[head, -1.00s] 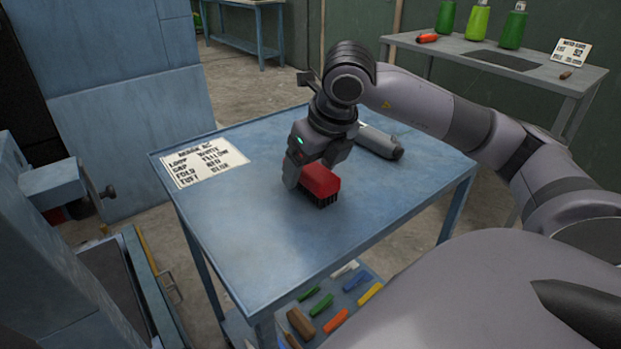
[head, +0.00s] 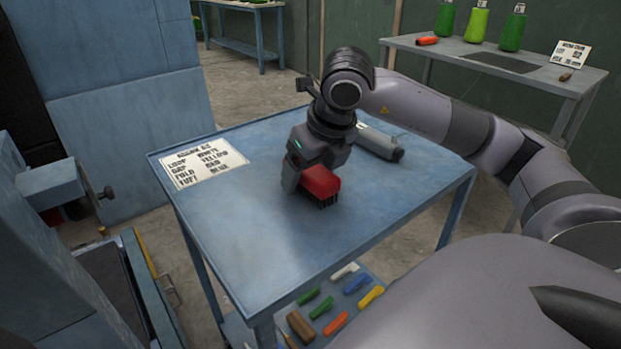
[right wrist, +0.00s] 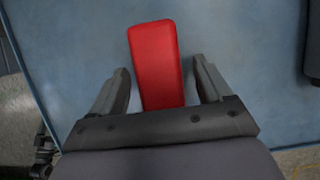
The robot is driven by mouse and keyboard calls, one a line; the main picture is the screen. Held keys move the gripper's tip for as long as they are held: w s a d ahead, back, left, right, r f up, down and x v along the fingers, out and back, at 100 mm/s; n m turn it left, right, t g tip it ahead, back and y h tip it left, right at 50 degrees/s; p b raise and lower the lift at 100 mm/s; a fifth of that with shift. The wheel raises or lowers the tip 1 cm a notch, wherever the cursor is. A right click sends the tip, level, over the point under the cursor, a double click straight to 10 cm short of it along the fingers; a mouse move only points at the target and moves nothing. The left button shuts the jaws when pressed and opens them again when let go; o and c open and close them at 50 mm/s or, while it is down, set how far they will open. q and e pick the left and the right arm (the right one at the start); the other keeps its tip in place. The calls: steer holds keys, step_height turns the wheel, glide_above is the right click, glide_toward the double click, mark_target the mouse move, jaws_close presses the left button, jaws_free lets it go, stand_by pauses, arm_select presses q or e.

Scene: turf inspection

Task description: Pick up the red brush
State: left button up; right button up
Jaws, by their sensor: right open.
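The red brush (head: 320,184) has a red block back and dark bristles pointing down. It stands on the blue table (head: 240,245) in the head view. My right gripper (head: 305,180) is over it from above, partly hiding its far end. In the right wrist view, the brush (right wrist: 156,60) lies between the two spread fingers of the right gripper (right wrist: 164,82), with a gap on each side. The right gripper is open. My left gripper is not in view.
A white sign (head: 203,163) lies on the table's left. A grey cylinder (head: 378,142) lies behind the gripper. Several coloured pieces and a brown block (head: 300,326) are on the lower shelf. Green bottles (head: 512,30) stand on a back table. The table's front is clear.

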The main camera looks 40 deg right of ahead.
steer(key=c, duration=1)
